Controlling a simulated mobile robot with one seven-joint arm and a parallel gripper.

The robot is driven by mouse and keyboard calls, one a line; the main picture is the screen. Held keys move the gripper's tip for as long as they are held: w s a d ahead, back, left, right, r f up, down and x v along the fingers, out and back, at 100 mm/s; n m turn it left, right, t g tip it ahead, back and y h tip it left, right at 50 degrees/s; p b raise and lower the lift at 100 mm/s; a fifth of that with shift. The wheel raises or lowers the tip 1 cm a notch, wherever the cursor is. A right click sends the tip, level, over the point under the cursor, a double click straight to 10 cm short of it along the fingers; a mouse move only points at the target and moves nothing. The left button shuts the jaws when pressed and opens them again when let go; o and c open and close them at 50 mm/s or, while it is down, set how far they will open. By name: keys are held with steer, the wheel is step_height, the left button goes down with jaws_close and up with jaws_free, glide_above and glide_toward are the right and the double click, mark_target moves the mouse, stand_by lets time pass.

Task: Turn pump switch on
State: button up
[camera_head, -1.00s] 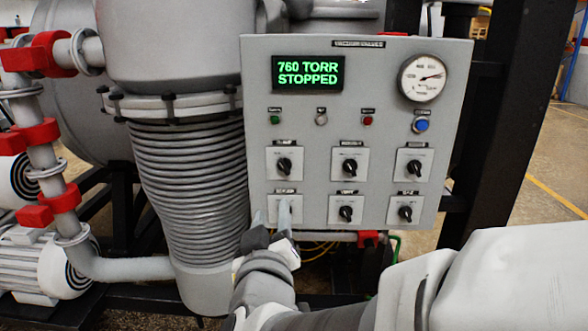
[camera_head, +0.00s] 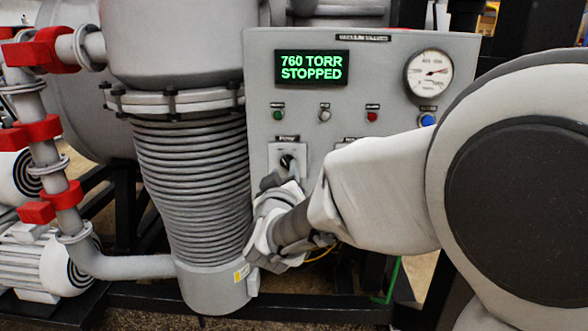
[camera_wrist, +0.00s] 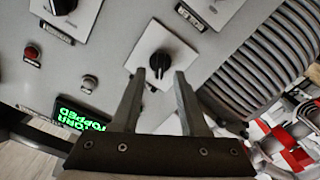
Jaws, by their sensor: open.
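The grey control panel (camera_head: 262,80) holds black rotary switches on white plates. The upper-left switch (camera_head: 287,162) has a small label above it, too blurred to read surely. My gripper (camera_head: 289,174) is in front of this switch and partly covers it. In the wrist view the same black knob (camera_wrist: 158,64) lies just beyond the tips of my open gripper (camera_wrist: 160,75). One finger is on each side of its lower end in the picture. I cannot tell whether they touch it. The green display (camera_head: 312,67) reads 760 TORR STOPPED.
My arm hides the other switches in the head view. A pressure gauge (camera_head: 428,76), a green button (camera_head: 278,114), a red button (camera_head: 372,116) and a blue button (camera_head: 427,120) are on the panel. A ribbed grey column (camera_head: 193,190) stands close on the left.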

mark_target(287, 163)
steer(key=shift+w, duration=1.3)
jaws_close()
